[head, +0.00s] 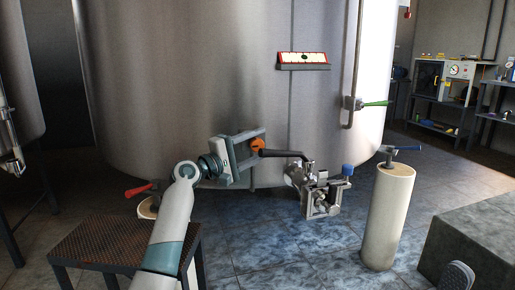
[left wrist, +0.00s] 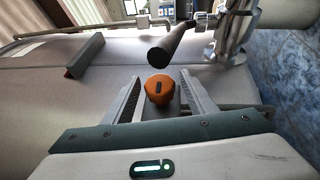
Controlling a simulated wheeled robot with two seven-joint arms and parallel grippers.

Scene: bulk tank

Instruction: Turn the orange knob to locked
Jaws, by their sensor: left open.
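The orange knob (head: 257,144) sits low on the big steel tank (head: 200,70), partly hidden by my left gripper in the head view. In the left wrist view the orange knob (left wrist: 159,89) has a dark slot on its face and lies between the two fingers. My left gripper (head: 259,143) is open around the knob, with a gap on each side; its fingers also show in the left wrist view (left wrist: 158,100). I cannot read a locked mark near the knob.
A cream pillar (head: 388,215) with a blue lever stands further right. A dark grated table (head: 125,242) is below my left arm.

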